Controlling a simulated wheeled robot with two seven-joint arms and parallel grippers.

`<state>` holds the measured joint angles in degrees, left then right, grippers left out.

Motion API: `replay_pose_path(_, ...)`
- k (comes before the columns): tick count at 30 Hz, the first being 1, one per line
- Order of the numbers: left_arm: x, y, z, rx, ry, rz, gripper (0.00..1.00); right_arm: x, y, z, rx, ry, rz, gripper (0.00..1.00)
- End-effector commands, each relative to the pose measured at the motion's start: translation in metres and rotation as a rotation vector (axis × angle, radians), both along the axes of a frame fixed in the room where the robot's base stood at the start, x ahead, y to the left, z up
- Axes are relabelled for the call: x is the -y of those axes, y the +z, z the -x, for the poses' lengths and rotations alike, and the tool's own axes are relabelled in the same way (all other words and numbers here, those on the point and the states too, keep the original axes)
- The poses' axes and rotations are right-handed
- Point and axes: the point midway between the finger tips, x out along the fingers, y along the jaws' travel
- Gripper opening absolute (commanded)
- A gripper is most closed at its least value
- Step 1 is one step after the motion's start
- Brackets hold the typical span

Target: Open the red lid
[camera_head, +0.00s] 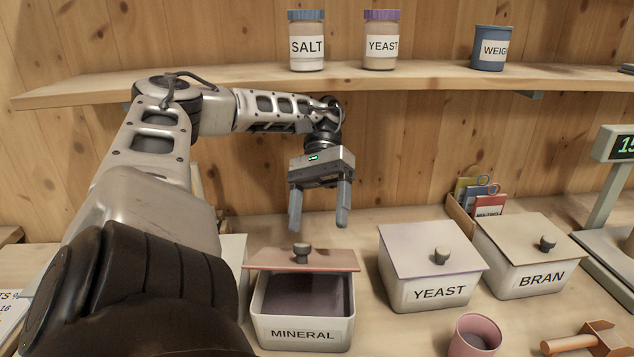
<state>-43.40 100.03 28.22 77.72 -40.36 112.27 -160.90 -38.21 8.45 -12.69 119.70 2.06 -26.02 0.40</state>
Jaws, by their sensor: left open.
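The red lid (272,258) sits over the back part of the white bin labelled MINERAL (303,334). The front of the bin is uncovered and dark contents show inside. A dark round knob (301,252) stands on the lid. My left gripper (318,226) is open and empty, its two fingers pointing down just above and behind the knob, apart from it as far as I can see. My right gripper is not in view.
Lidded bins labelled YEAST (440,292) and BRAN (540,281) stand to the right. A pink cup (473,337) and a wooden-handled scoop (570,343) are in front. A shelf (420,80) with jars runs above my gripper. A scale (610,215) stands at far right.

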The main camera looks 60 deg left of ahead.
Motion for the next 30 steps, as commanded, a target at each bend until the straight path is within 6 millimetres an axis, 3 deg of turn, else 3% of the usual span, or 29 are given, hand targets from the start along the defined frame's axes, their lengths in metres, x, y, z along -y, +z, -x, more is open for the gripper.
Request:
replay_pose_path(1,-0.024,0.029,-0.019,0.099,0.133,-0.025,0.75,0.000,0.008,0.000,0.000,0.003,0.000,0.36)
replay_pose_path(18,0.048,0.024,0.022,0.098,0.115,-0.029,0.75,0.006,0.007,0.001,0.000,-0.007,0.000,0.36)
replay_pose_path(30,0.046,0.021,0.025,0.093,0.124,-0.032,0.75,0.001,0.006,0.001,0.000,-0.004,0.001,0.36)
